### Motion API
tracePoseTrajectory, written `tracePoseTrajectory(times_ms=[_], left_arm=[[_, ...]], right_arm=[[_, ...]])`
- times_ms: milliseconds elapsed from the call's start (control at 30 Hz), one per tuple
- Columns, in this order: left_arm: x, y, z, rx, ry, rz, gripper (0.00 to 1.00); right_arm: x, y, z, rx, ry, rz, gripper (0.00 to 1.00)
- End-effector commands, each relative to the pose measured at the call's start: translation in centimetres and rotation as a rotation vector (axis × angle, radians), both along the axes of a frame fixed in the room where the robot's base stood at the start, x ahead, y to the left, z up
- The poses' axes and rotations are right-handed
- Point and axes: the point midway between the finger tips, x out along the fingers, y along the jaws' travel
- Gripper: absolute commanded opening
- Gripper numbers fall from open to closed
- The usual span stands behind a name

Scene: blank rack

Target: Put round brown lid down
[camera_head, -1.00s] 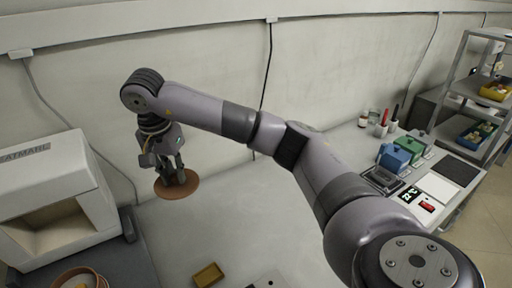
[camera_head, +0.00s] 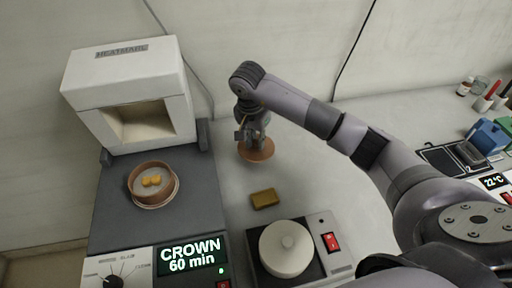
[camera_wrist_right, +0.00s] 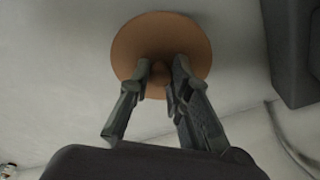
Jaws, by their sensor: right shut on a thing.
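The round brown lid (camera_head: 257,152) is a flat disc with a small knob. In the head view it is right of the white furnace, at or just above the light bench top; I cannot tell whether it touches. My right gripper (camera_head: 254,140) points down over it and is shut on the knob. In the right wrist view the lid (camera_wrist_right: 150,38) lies beyond the fingertips (camera_wrist_right: 164,76), with the knob between them. My left gripper is not in view.
A white furnace (camera_head: 120,65) with an open front stands at left. A yellow-brown block (camera_head: 265,198) and a device with a white round top (camera_head: 287,247) are nearer. The bench right of the lid is clear.

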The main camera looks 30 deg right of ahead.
Motion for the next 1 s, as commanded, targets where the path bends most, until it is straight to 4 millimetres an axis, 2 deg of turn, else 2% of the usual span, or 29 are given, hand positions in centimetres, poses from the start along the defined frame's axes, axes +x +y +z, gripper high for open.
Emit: tracePoseTrajectory(times_ms=[267, 633, 667, 933, 1000], left_arm=[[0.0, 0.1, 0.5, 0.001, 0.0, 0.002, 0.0], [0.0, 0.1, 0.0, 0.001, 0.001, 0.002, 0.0], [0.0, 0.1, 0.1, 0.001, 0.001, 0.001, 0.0], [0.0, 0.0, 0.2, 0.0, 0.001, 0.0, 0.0], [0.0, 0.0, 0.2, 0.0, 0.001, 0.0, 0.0]], right_arm=[[-0.1, 0.0, -3.8, 0.0, 0.004, 0.0, 0.0], [-0.1, 0.0, -4.4, -0.002, 0.001, 0.001, 0.0], [-0.1, 0.0, -4.3, -0.002, 0.001, 0.001, 0.19], [-0.1, 0.0, -4.2, -0.001, 0.002, 0.001, 0.37], [-0.1, 0.0, -4.2, -0.001, 0.002, 0.001, 0.38]])
